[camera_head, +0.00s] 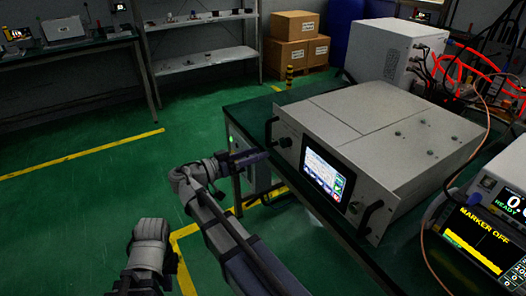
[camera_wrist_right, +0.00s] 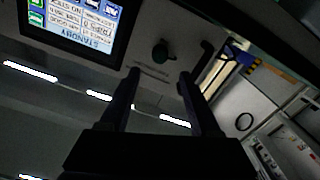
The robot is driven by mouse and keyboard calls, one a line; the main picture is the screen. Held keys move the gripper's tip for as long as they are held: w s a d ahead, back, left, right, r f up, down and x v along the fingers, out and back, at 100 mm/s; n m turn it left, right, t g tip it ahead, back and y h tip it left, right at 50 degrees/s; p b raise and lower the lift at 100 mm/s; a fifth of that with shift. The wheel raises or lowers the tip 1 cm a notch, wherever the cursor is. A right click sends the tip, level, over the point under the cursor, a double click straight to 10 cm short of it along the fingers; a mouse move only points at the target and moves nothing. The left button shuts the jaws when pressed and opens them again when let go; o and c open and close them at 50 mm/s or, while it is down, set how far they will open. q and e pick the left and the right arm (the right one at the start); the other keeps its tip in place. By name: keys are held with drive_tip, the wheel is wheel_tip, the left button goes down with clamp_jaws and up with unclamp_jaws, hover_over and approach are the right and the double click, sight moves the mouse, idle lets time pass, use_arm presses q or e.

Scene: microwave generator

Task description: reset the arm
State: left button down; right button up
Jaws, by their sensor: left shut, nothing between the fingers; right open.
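My right gripper (camera_head: 257,157) is in front of the grey instrument box (camera_head: 375,120), near the left end of its front panel. In the right wrist view its two dark fingers (camera_wrist_right: 158,78) are apart with nothing between them. I cannot tell whether the fingers touch the panel. My left gripper (camera_head: 148,245) is low at the left, over the floor, apart from the box; its fingers are hard to make out.
The box stands on a dark green table (camera_head: 240,112). Its handles (camera_head: 369,215) stick out at the front. A display unit (camera_head: 480,235) is at the right, and a white cabinet (camera_head: 395,50) with red cables is behind. Cardboard boxes (camera_head: 295,45) and shelves stand farther back. Floor at left is clear.

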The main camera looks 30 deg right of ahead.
idle(0.5)
drive_tip(key=s+a+n+y+p, duration=0.8)
drive_tip(key=a+p, duration=0.3)
drive_tip(key=s+a+r+n+g+y+p, duration=0.1)
drive_tip(key=s+a+n+y+p, duration=0.6)
drive_tip(key=a+p, duration=0.4)
drive_tip(key=shift+s+n+y+p, duration=0.4)
drive_tip(key=shift+n+y+p, duration=0.1)
drive_tip(key=shift+n+y, duration=0.5)
drive_tip(key=shift+d, duration=0.1)
